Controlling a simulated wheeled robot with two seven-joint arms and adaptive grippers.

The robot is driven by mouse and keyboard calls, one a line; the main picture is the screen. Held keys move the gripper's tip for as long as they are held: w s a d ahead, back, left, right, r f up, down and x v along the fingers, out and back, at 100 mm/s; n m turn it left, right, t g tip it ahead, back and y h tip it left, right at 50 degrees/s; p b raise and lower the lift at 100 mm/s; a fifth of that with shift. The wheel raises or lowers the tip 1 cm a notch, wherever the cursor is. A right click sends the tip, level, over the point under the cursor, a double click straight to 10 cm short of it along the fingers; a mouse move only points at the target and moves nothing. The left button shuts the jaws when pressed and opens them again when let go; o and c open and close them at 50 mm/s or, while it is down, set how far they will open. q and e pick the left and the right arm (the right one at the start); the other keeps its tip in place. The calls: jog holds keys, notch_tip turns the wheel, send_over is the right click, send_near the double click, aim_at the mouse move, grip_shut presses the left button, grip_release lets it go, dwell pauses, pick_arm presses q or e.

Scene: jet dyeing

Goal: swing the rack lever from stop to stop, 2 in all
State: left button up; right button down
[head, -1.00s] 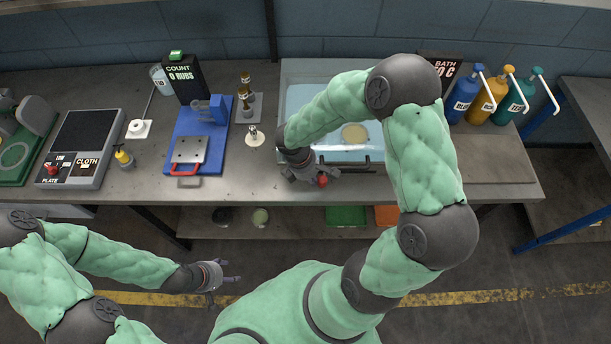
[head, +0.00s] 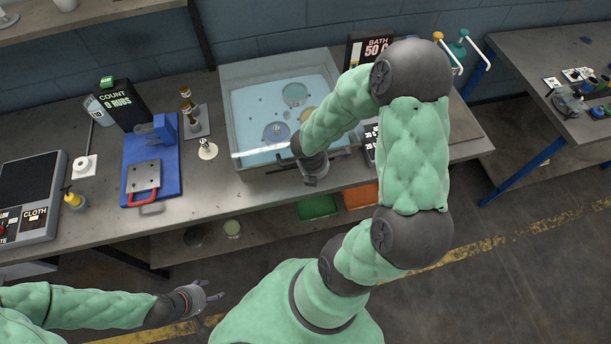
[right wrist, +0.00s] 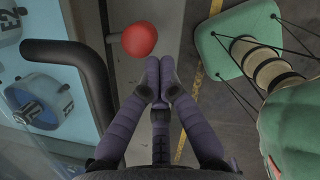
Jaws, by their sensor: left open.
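The rack lever's red ball knob (right wrist: 139,39) shows in the right wrist view, just beyond and left of my right gripper's fingertips (right wrist: 159,66). The fingers are drawn together with nothing between them; whether a tip touches the knob I cannot tell. In the head view my right gripper (head: 314,174) is at the front edge of the bath tank (head: 226,110), and the knob is hidden there. The tank holds pale blue water with several round discs in it. My left gripper (head: 206,296) is open and empty, in front of the bench.
A dark curved handle (right wrist: 75,60) runs beside the knob. A BATH sign (head: 378,46) stands behind. The aisle floor is clear.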

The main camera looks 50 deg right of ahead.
pick_arm(q)
jog(key=shift+r, duration=0.15)
pick_arm(e)
jog(key=shift+n, duration=0.9)
jog(key=shift+s+d, duration=0.25)
jog(key=shift+d, duration=0.4)
jog(key=shift+s+d, duration=0.2)
jog(key=shift+d, duration=0.5)
jog(key=shift+s+d, duration=0.25)
jog(key=shift+d, duration=0.4)
